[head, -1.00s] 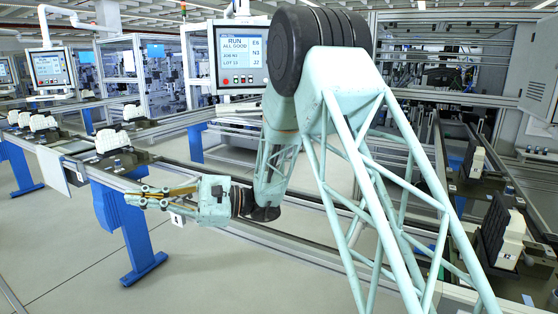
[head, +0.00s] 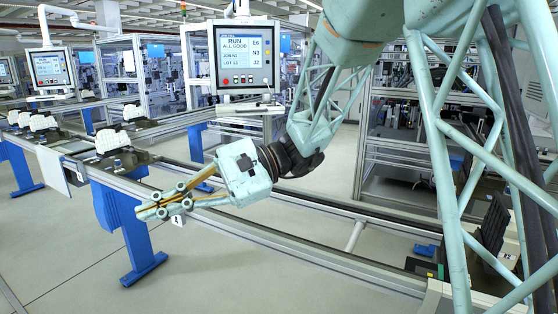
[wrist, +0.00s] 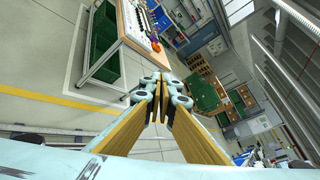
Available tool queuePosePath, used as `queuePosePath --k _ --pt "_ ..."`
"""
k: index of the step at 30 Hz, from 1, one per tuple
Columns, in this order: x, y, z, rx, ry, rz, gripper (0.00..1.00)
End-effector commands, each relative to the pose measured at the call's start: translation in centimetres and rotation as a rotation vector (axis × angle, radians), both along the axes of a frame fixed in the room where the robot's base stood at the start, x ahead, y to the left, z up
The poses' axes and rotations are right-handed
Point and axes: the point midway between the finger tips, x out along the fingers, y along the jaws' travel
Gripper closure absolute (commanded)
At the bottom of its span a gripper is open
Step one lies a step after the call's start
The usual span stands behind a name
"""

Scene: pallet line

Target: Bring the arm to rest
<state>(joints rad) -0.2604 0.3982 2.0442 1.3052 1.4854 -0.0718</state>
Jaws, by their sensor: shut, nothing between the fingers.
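My gripper (head: 150,209) is in the left middle of the head view, a pale green body with wood-coloured fingers pointing left. It is shut and empty, in the air in front of the conveyor rail and close to a blue support leg in the picture. In the wrist view my gripper (wrist: 164,103) shows its two yellow-brown fingers meeting at the tips with nothing between them. My arm comes down from the top right of the head view.
A conveyor rail (head: 270,217) crosses the middle. White parts on dark pallets (head: 111,141) stand on the line at left. A control screen (head: 245,58) hangs behind. A blue leg (head: 136,236) stands below the gripper. In the wrist view a workbench (wrist: 133,28) stands beyond open floor.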

Motion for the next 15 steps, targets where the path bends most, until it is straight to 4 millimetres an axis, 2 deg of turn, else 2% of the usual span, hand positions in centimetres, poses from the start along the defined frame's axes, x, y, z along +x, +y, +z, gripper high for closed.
queuePosePath --k 15 --pt "-6.2 -7.3 0.1 -0.188 -0.170 0.050 1.00"
